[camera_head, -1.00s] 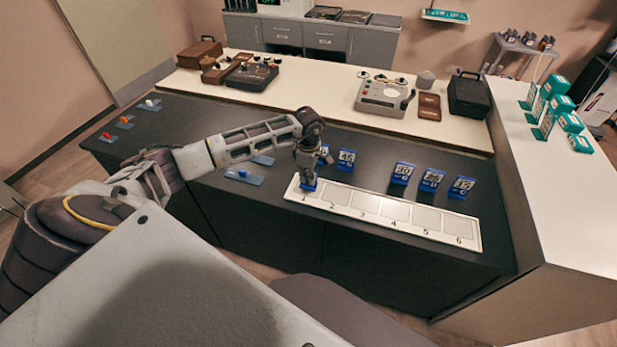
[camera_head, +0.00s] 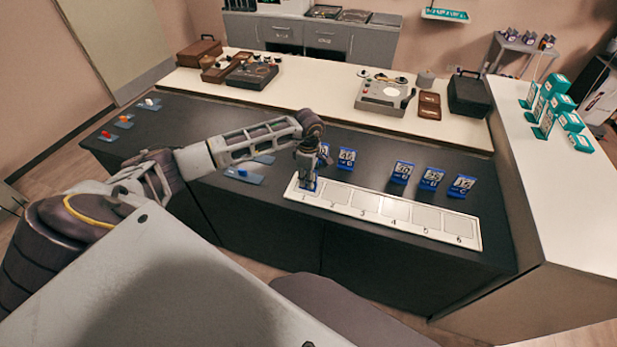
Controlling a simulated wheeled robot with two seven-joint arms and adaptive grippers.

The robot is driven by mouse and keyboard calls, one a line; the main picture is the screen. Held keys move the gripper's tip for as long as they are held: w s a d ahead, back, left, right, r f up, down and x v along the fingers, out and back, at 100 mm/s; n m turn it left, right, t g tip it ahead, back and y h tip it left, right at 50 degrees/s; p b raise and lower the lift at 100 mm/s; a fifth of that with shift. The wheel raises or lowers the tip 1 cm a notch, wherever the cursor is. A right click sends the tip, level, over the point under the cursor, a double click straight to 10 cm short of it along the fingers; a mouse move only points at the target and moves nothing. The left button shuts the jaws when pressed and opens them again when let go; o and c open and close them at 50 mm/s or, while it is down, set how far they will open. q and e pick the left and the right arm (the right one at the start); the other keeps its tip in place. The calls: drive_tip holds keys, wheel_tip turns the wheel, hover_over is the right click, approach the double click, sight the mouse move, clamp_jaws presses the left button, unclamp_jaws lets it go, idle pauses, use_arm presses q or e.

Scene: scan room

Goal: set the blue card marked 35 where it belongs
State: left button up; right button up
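My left gripper (camera_head: 309,172) points down over the slot marked 1, at the left end of a white numbered strip (camera_head: 477,240). A blue card (camera_head: 306,186) is at its fingertips, at that slot, partly hidden by the fingers. The fingers are too small to show whether they grip it. Several other blue cards stand behind the strip: one partly hidden by the gripper (camera_head: 324,152), one right of it (camera_head: 346,159), and three farther right (camera_head: 401,172), (camera_head: 431,178), (camera_head: 462,186). Their numbers are too blurred to read surely. The strip's other slots look empty. My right gripper is out of view.
Blue plates (camera_head: 243,175) lie left of my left gripper, and more with coloured pieces (camera_head: 124,122) lie at the dark counter's far left. A raised pale shelf (camera_head: 320,88) behind holds a grey device (camera_head: 384,96) and a black box (camera_head: 468,94). Teal boxes (camera_head: 562,103) stand right.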

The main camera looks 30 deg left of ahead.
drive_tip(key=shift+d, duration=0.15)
use_arm(q)
drive_tip(key=shift+r, duration=0.55)
wheel_tip(320, 180, up, 10)
drive_tip(key=shift+r+b, duration=0.1)
drive_tip(key=shift+b, duration=0.3)
drive_tip(key=shift+r, duration=0.5)
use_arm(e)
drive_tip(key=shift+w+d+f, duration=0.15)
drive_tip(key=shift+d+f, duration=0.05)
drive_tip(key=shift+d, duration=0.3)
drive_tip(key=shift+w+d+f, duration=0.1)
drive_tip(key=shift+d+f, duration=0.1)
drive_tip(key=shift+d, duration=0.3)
